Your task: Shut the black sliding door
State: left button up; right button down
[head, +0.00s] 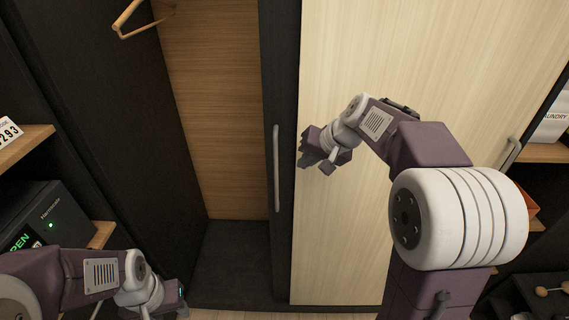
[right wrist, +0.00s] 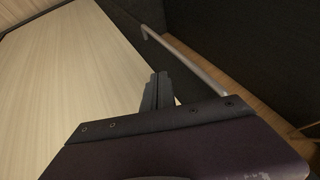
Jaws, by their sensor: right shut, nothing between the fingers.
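The black sliding door (head: 285,90) shows as a narrow dark strip with a long upright grey handle (head: 276,168). Most of it seems hidden behind the pale wood door (head: 345,230). To its left the wardrobe is open. My right gripper (head: 306,150) is shut and empty, in front of the pale door's left edge, just right of the handle. In the right wrist view its fingertips (right wrist: 158,90) are together, and the handle (right wrist: 185,60) lies beyond them, apart. My left gripper (head: 182,300) is low at the left; its fingers are too unclear to read.
The open wardrobe has a wood back panel (head: 215,120) and a wooden hanger (head: 130,18) at the top. A black safe (head: 45,220) sits on the left shelf. The pale door has its own handle (head: 512,153) at right, near shelves with a basket and other items.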

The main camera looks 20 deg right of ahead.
aim_at(287, 164)
jog(key=w+a+f, duration=0.1)
jog(key=w+a+f+p, duration=0.1)
jog(key=w+a, duration=0.1)
jog(key=a, duration=0.1)
jog(key=shift+w+a+f+p, duration=0.1)
jog(key=shift+w+f+p, duration=0.1)
jog(key=shift+f+p, duration=0.2)
